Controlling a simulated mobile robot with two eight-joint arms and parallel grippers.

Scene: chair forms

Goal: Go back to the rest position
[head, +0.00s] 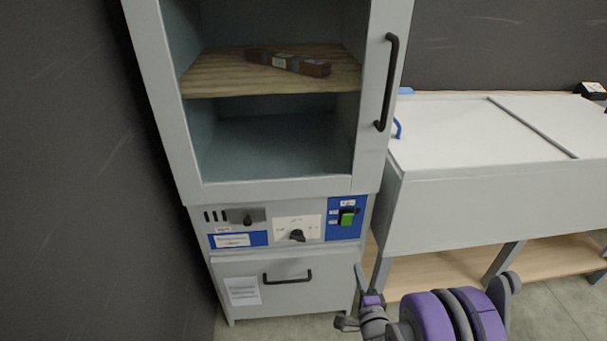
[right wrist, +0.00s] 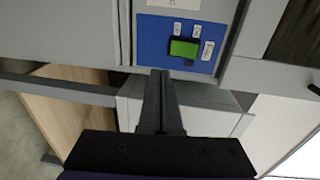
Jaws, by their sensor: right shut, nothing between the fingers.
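My right gripper (head: 360,276) is in front of the lower right of a grey cabinet in the head view, below its control panel. In the right wrist view the two fingers (right wrist: 161,80) lie together, with nothing between them. Their tips are just below the blue panel with the green switch (right wrist: 183,47) in that picture; I cannot tell any contact. The green switch (head: 347,219) is also clear in the head view. My left gripper is out of view.
The cabinet door (head: 386,90) has a black handle, and a dark brown block (head: 289,62) lies on the wooden shelf inside. A drawer (head: 287,278) is below. A white-topped bench (head: 470,130) stands at the right. A dark wall is at the left.

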